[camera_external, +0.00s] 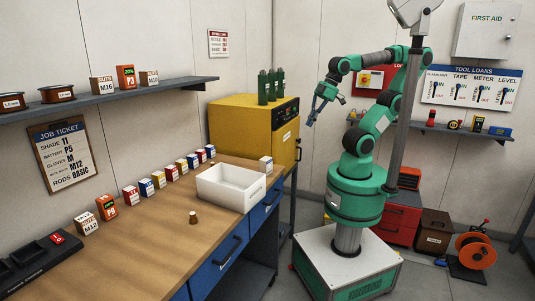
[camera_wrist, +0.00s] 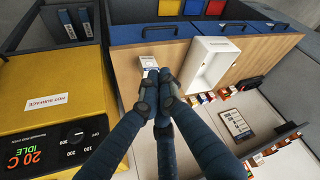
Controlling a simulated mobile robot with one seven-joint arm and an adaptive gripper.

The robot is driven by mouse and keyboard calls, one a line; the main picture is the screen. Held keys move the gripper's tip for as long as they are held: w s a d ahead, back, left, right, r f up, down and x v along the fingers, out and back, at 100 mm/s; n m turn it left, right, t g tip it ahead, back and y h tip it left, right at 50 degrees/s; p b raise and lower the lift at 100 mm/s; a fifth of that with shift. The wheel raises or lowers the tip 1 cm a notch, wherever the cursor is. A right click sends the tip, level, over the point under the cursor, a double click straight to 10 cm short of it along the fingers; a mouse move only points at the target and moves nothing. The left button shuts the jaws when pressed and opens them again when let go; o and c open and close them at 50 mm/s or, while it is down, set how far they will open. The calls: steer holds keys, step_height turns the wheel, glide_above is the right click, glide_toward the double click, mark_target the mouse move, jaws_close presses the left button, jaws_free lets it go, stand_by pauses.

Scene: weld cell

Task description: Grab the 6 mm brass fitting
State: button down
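A small brown, brass-coloured piece (camera_external: 193,217) stands alone on the wooden bench, in front of the white bin. It is too small to read any size on it. I cannot make it out in the wrist view. No thing marked 6 mm is legible. My gripper (camera_external: 313,119) is up in the air to the right of the bench, well away from that piece.
A white bin (camera_external: 231,194) stands on the bench (camera_external: 150,245). A row of small labelled boxes (camera_external: 159,180) lines the back, and a white box (camera_external: 266,164) is beside the bin. A yellow oven (camera_external: 240,121) stands beyond. The bench front is mostly clear.

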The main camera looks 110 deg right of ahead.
steer(key=c, duration=1.4)
jaws_free()
steer(key=w+d+r+g+p, duration=0.1)
steer(key=w+d+r+p, duration=0.15)
steer(key=w, duration=0.55)
steer(key=w+d+r+g+p, duration=0.1)
steer(key=w+d+p, duration=0.2)
steer(key=w, duration=0.5)
steer(key=w+d+r+g+p, duration=0.1)
steer(key=w+d+r+p, duration=0.15)
steer(key=w, duration=0.55)
steer(key=w+d+f+g+p, duration=0.1)
steer(key=w+d+f+p, duration=0.1)
steer(key=w+d+f, duration=0.3)
steer(key=w+d+f+p, duration=0.3)
steer(key=w+d+f, duration=0.3)
steer(key=w, duration=0.2)
steer(key=w+d+f+n+g+p, duration=0.1)
steer(key=w+d+f+p, duration=0.1)
steer(key=w+d+f, duration=0.3)
steer(key=shift+w+d+f+g+p, duration=0.15)
steer(key=shift+w+f+g+p, duration=0.15)
steer(key=shift+w+f, duration=0.35)
